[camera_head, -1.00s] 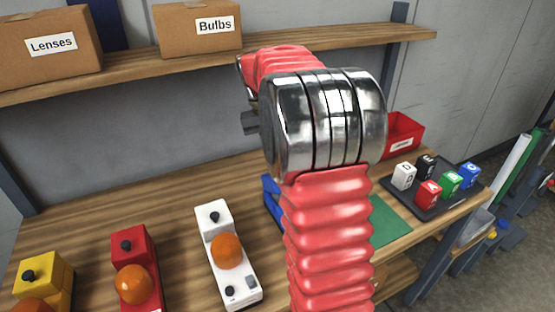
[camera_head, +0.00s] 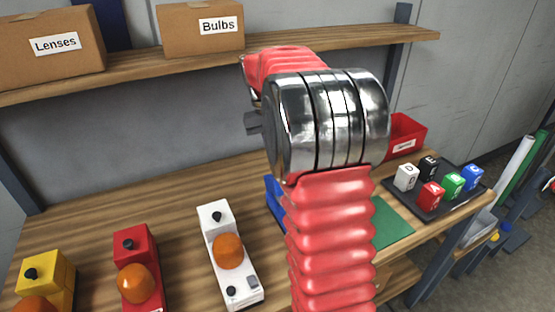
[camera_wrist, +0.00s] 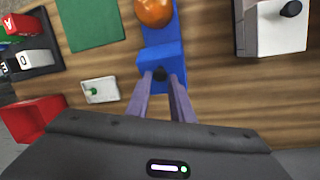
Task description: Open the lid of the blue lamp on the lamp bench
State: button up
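My gripper (camera_wrist: 161,78) has two grey-purple fingers standing apart, one on each side of the knob as seen from above. I cannot tell whether they touch it or how high they are. In the head view only a blue edge of the lamp (camera_head: 275,195) shows behind my red arm, and my gripper is hidden.
White (camera_head: 232,263), red (camera_head: 135,250) and yellow (camera_head: 45,272) lamps stand to the left on the bench. A green mat (camera_head: 390,225), a black tray (camera_head: 430,208) of coloured blocks and a red bin (camera_head: 408,130) are at right. A shelf with boxes (camera_head: 200,40) hangs behind.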

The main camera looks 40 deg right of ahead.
jog(key=o, duration=0.4)
jog(key=v, duration=1.3)
jog(key=shift+w+r, duration=0.15)
jog(key=shift+r, duration=0.15)
jog(key=shift+w, duration=0.1)
